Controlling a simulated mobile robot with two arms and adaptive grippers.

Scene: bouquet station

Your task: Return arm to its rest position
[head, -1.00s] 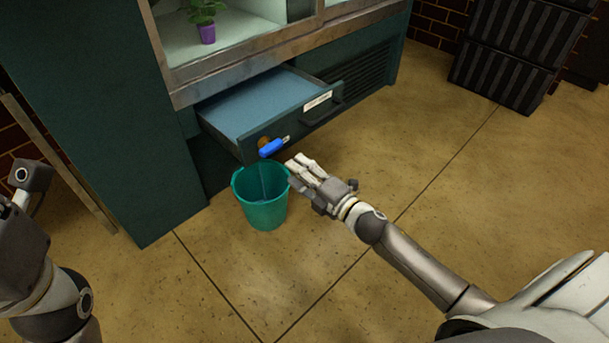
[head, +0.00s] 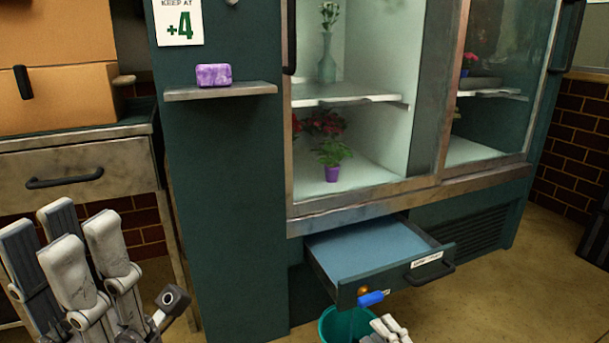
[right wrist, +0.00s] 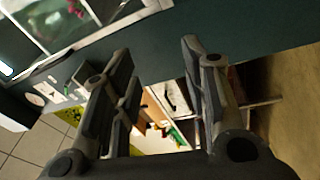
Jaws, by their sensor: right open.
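My right gripper (head: 388,330) shows only at the bottom edge in the head view, beside the teal bucket (head: 336,324); the rest of that arm is out of view. In the right wrist view my right gripper (right wrist: 158,72) is open, with its fingers apart and nothing held between them. My left gripper (head: 82,232) is at the lower left with its pale and grey fingers pointing up. Its fingers overlap in this view, so I cannot tell how far apart they are.
A drawer (head: 375,250) stands open and empty-looking below the glass cooler (head: 350,205). A purple block (head: 213,75) lies on a small shelf (head: 222,91).

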